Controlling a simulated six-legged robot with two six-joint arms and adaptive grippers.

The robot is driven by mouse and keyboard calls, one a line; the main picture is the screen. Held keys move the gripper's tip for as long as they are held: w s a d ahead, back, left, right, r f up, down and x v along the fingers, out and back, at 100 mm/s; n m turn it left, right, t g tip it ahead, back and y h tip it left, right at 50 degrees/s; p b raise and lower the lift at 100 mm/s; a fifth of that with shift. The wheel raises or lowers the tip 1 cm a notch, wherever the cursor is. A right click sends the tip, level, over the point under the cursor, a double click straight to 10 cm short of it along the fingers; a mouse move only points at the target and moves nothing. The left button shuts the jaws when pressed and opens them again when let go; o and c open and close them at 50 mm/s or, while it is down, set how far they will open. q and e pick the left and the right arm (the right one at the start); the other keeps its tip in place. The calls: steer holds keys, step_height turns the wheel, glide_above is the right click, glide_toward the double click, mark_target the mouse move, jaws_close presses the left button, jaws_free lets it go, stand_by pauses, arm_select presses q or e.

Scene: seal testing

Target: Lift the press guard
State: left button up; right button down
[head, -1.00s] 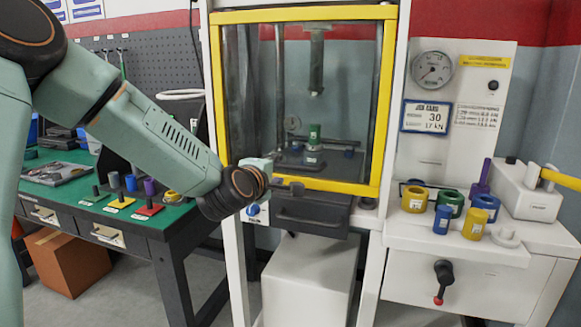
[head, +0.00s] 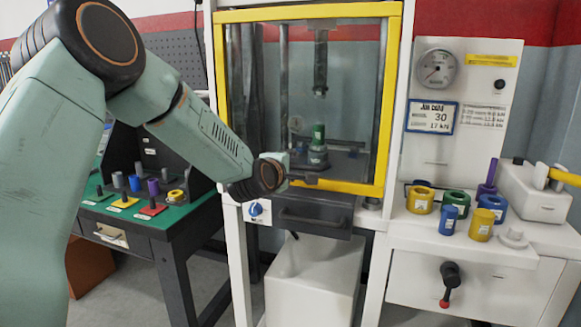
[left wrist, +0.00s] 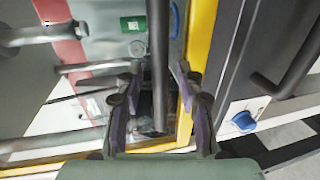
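The press guard (head: 391,100) is a clear panel in a yellow frame, down across the front of the press. Its dark handle (head: 306,180) is at the lower yellow bar, left of the middle. My left gripper (head: 288,177) is at the left end of this handle; its fingers are hard to make out there. In the left wrist view my left gripper (left wrist: 158,78) is open, with a finger on each side of a dark bar (left wrist: 159,45), apparently the handle. Slim gaps show beside the bar. My right gripper is in neither view.
Below the guard are a dark drawer (head: 312,219) and a blue knob (head: 256,209). A green part (head: 318,138) stands inside the press. Coloured rings and cylinders stand on the white bench (head: 405,232) at right. A green-topped table (head: 186,212) is at left.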

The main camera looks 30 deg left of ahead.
arm_select(q)
steer(key=shift+c, duration=0.3)
jaws_close()
stand_by(0.5)
